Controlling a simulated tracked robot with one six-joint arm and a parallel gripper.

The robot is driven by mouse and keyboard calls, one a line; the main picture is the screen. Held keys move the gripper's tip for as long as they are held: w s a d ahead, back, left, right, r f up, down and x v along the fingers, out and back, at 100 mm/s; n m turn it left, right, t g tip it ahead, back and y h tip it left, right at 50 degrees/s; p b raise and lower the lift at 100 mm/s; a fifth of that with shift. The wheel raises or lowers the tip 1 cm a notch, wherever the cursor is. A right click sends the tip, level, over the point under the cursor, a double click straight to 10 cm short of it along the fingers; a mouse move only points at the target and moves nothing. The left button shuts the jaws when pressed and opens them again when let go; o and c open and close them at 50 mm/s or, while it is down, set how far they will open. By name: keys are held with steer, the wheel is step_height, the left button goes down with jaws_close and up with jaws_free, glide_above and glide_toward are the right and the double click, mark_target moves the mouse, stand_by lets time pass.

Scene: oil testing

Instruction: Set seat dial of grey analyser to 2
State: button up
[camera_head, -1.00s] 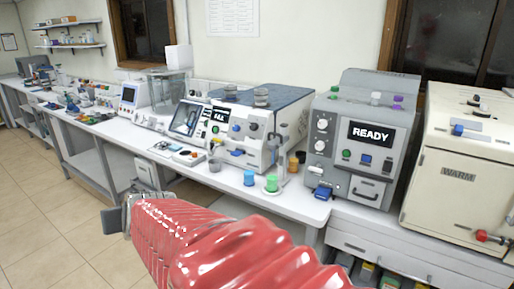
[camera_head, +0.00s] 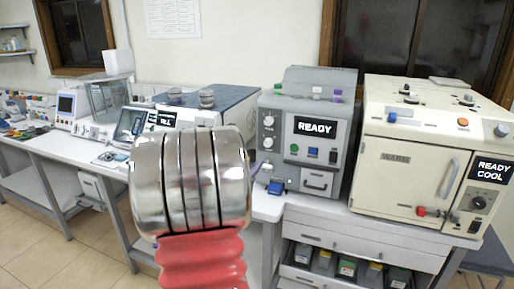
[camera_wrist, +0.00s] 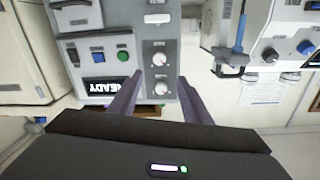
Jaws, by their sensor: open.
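The grey analyser (camera_head: 305,135) stands on the white bench with a lit READY display (camera_head: 315,127). Two round pale dials sit one above the other on its left front, an upper dial (camera_head: 268,121) and a lower dial (camera_head: 268,143). Their labels are too small to read, so I cannot tell which is the seat dial. In the wrist view the analyser appears upside down, with the two dials (camera_wrist: 160,59) (camera_wrist: 162,88) in line with the gap between my fingers. My gripper (camera_wrist: 159,79) is open and empty, its purple fingers apart. I cannot see contact with either dial.
The cream WARM oven (camera_head: 405,175) stands close on the analyser's right. A white instrument with a blue top (camera_head: 215,100) is on its left, partly behind my arm. A blue part (camera_head: 277,187) juts out low at the analyser's front left. Open drawers (camera_head: 340,265) lie below.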

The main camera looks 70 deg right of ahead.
mark_target(267, 144)
steer(key=shift+s+d, duration=0.1)
steer(key=shift+d, duration=0.05)
steer(key=d, duration=0.4)
steer(key=s+d, duration=0.1)
steer(key=d, duration=0.8)
steer(key=shift+s+d, duration=0.2)
steer(key=shift+s, duration=0.2)
